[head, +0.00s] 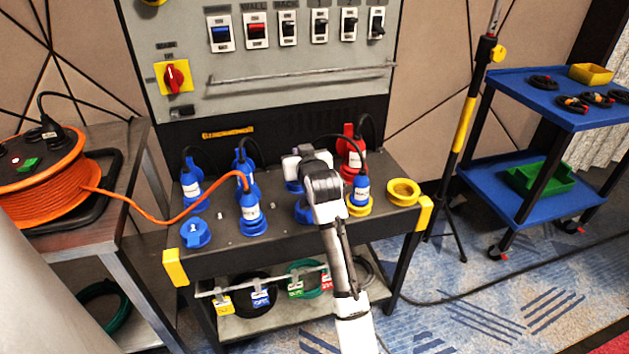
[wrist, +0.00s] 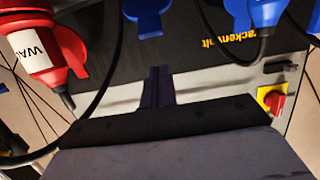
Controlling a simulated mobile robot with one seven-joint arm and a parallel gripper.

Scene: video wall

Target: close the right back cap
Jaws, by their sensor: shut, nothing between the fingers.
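My gripper (head: 303,152) is over the back row of sockets on the dark table in the head view, left of the red plug. In the wrist view its fingers (wrist: 158,72) are shut and empty. A blue socket part with a cap flap (wrist: 147,12) shows at the top of the wrist view, just beyond the fingertips and apart from them. In the head view this blue socket (head: 292,187) is mostly hidden by my gripper. Which cap is the right back one is uncertain, and I cannot tell whether this flap is open or closed.
A red plug (head: 352,157) with a raised red flap (wrist: 68,45) stands close right of my gripper. Blue plugs (head: 190,186) with cables stand to the left. An orange cable (head: 150,207) crosses the table's front left. A yellow socket (head: 403,192) is at the right.

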